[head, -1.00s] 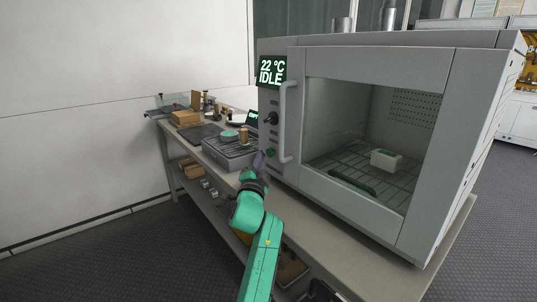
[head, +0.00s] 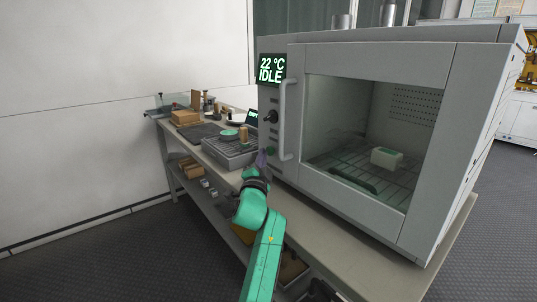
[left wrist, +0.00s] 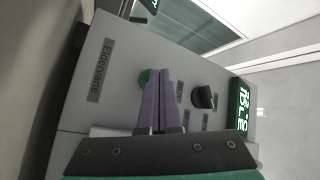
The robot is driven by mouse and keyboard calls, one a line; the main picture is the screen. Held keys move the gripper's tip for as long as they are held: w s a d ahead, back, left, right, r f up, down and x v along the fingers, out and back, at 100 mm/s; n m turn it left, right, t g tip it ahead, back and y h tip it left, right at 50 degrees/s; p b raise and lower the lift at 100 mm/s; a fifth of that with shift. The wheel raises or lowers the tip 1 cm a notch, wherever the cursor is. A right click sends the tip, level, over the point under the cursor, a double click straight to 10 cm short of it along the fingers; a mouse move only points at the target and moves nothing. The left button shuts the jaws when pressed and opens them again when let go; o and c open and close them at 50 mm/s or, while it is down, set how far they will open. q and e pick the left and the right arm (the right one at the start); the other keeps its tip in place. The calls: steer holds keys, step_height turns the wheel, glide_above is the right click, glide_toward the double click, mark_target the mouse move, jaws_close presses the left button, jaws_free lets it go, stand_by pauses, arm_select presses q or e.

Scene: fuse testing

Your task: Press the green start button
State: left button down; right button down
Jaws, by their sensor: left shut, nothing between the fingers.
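The green start button (head: 270,151) is low on the front panel of the grey oven (head: 380,48), below the dark knob (head: 270,117). In the left wrist view the button (left wrist: 144,78) is partly hidden behind the fingertips. My left gripper (head: 262,158) is shut and empty, with its purple fingers pointing at the panel beside the button. It also shows in the left wrist view (left wrist: 158,74). I cannot tell whether the fingertips touch the button. The oven display (head: 271,69) reads 22 °C and IDLE. My right gripper is not in view.
The oven door handle (head: 288,120) stands out just right of the button. A white block (head: 386,158) sits on the rack inside the closed oven. Left of the oven, the bench holds a grey device (head: 230,148) and several small items.

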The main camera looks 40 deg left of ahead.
arm_select(q)
steer(key=shift+w+d+b, duration=0.15)
steer(key=shift+w+b, duration=0.3)
stand_by(0.6)
steer(key=shift+s+a+p, duration=0.25)
steer(key=shift+s+p, duration=0.5)
steer(key=shift+s, duration=0.15)
steer(key=s+p, duration=0.1)
steer(key=s+a+p, duration=0.1)
steer(key=s, duration=0.1)
steer(key=s+p, duration=0.1)
steer(key=shift+s+a, duration=0.25)
steer(key=shift+s, duration=0.15)
